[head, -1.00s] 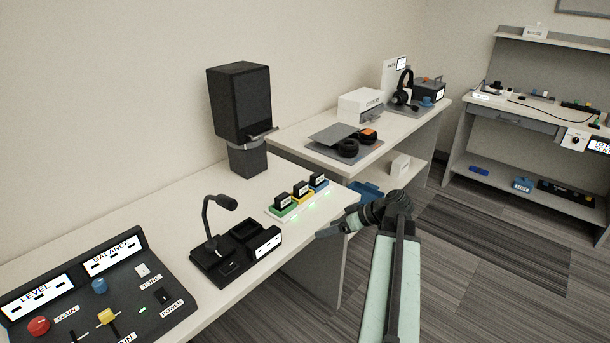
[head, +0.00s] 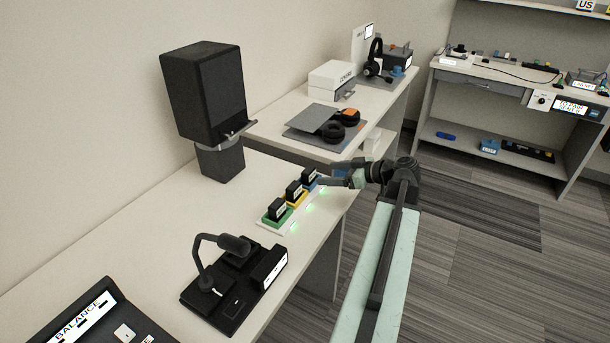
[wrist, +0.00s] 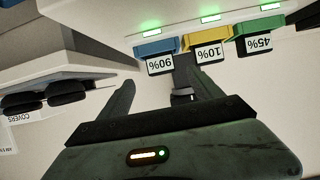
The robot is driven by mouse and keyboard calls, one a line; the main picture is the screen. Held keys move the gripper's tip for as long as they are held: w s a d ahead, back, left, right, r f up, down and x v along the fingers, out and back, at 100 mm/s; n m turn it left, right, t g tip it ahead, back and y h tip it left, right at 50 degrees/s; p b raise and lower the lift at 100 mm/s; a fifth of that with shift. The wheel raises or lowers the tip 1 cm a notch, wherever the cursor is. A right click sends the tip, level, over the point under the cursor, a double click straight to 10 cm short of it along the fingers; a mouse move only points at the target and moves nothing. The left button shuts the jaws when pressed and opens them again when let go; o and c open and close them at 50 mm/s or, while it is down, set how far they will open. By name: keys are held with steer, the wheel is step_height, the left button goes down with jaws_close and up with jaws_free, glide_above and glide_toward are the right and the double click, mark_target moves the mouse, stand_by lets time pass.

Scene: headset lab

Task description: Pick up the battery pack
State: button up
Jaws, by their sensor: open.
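Three black battery packs stand in a white charging strip (head: 264,226). In the head view, one is in the green slot (head: 277,210), one in the yellow (head: 294,191) and one in the blue (head: 309,177). Green lights glow beside the slots. My gripper (head: 327,184) is at the strip's right end, close to the blue slot. Its open, empty fingers (wrist: 165,78) point toward the 90% pack in the wrist view; whether they touch it is unclear.
A black speaker (head: 207,95) on a stand rises behind the strip. A desk microphone (head: 235,275) stands in front, with a control console (head: 85,320) nearer. A second table holds ear cushions (head: 333,132) and a headset (head: 375,62). The table left of the strip is clear.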

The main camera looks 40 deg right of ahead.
mark_target(312, 173)
steer(key=b+x, duration=0.2)
steer(key=x, duration=0.5)
steer(key=shift+w+a, duration=0.2)
steer(key=shift+c, duration=0.3)
steer(key=c, duration=1.5)
